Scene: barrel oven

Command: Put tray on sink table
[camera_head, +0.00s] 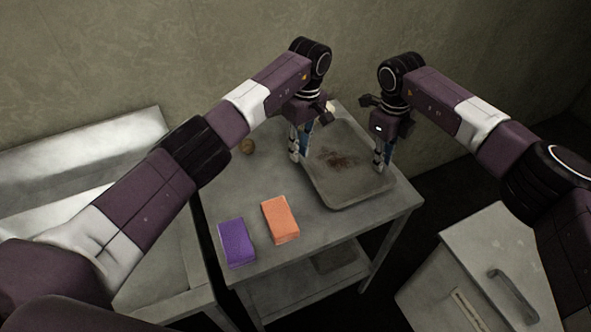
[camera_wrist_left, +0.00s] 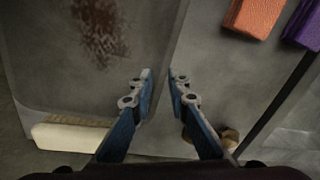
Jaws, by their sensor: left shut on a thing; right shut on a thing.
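The grey metal tray (camera_head: 350,192), with a brown stain in its middle, rests flat on a metal table (camera_head: 310,235); it also shows in the left wrist view (camera_wrist_left: 55,75). My left gripper (camera_head: 299,158) is at the tray's left rim, fingers pointing down. In the left wrist view, the fingers (camera_wrist_left: 161,76) stand on either side of the rim, shut on it. My right gripper (camera_head: 381,160) is shut on the tray's right rim; its exact contact is small in the head view.
An orange block (camera_head: 280,219) and a purple block (camera_head: 236,242) lie at the table's front left. A small round brown thing (camera_head: 247,146) lies behind them. A pale brush-like thing (camera_wrist_left: 70,135) lies by the tray. A metal sink unit (camera_head: 80,150) adjoins left; a handled metal box (camera_head: 490,260) stands right.

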